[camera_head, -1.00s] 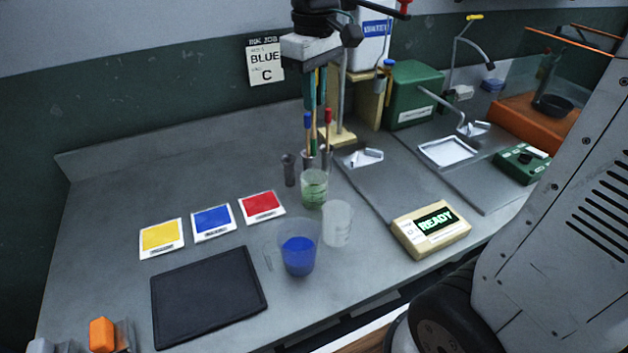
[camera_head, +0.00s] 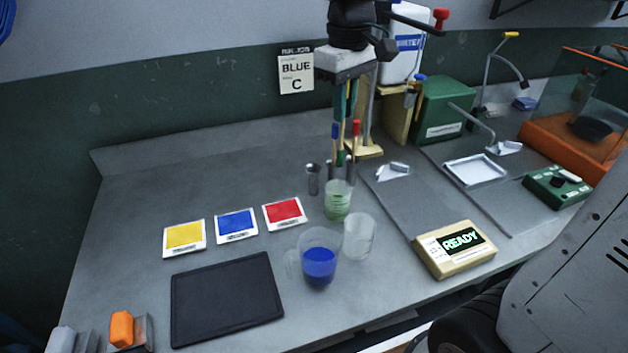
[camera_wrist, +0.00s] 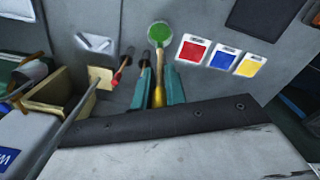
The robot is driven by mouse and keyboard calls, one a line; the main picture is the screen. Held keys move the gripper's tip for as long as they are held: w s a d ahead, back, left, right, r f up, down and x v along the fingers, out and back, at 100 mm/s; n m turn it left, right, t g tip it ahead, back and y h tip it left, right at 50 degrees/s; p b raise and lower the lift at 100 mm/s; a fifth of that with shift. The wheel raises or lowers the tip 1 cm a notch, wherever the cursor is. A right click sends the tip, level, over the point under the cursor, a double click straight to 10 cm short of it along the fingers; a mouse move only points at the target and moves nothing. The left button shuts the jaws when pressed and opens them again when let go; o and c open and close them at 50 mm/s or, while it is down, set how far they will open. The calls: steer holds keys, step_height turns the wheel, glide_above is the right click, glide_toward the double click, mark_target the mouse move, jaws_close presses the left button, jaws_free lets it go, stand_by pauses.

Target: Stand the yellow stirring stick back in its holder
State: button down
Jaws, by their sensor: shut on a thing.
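My gripper (camera_head: 346,98) points down above the back of the bench. In the wrist view its teal fingers (camera_wrist: 157,90) are shut on the yellow stirring stick (camera_wrist: 158,80), which hangs down between them. A small dark metal holder (camera_head: 313,179) stands empty at the left of the holder group. To its right, the blue-topped stick (camera_head: 335,132) and the red-topped stick (camera_head: 355,130) stand upright near the gripper.
A beaker of green liquid (camera_head: 337,204), a clear beaker (camera_head: 360,238) and a jug of blue liquid (camera_head: 318,262) stand in front of the holders. Yellow, blue and red cards (camera_head: 284,213) and a black mat (camera_head: 226,300) lie left. A wooden stand (camera_head: 393,117) is close on the right.

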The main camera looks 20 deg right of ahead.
steer(key=w+a, duration=0.3)
steer(key=w, duration=0.6)
step_height(320, 180, down, 12)
steer(key=shift+s+r, duration=0.25)
steer(key=shift+s, duration=0.05)
stand_by(0.9)
